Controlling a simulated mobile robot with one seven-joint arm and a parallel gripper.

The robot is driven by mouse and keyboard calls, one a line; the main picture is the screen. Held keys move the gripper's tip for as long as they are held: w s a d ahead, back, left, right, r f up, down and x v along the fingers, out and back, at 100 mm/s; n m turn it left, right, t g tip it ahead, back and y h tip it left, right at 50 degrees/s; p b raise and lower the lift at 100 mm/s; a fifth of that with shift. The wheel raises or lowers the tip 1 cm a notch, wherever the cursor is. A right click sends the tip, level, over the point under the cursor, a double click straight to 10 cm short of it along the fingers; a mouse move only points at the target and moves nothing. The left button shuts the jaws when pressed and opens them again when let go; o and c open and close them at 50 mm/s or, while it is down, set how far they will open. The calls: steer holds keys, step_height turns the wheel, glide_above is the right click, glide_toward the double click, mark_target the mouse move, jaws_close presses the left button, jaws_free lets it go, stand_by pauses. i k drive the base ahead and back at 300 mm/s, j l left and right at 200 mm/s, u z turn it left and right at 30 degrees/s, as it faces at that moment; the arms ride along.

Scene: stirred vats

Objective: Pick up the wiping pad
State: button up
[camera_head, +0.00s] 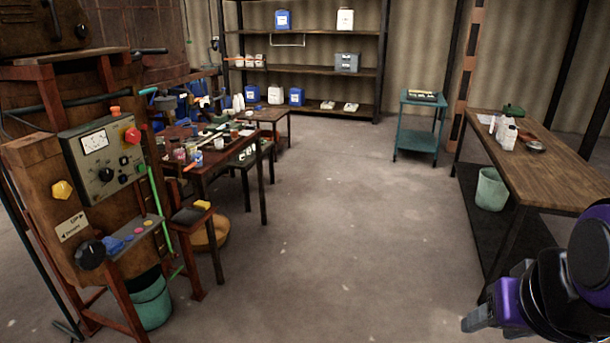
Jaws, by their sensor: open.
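I cannot tell for sure which thing is the wiping pad. A small yellow block (203,205) lies on a dark-topped small stand (188,215) beside the control panel, at the left.
A control panel (101,160) on a wooden vat stands at the left, with a green bucket (152,303) below. A cluttered table (205,172) is behind it. A wooden table (560,182) stands at the right, a teal cart (417,142) further back. The middle floor is clear.

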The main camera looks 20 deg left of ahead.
mark_target(113, 245)
steer(key=i+u, duration=0.35)
steer(key=i, duration=0.15)
steer(key=i+l+u, duration=0.1)
steer(key=i+u, duration=0.65)
steer(key=i+j+u, duration=0.1)
steer(key=u, duration=0.25)
steer(key=i+l+u, duration=0.1)
steer(key=i+u, duration=0.25)
steer(key=i+j+u, duration=0.15)
steer(key=i+u, duration=0.55)
steer(key=u, duration=0.25)
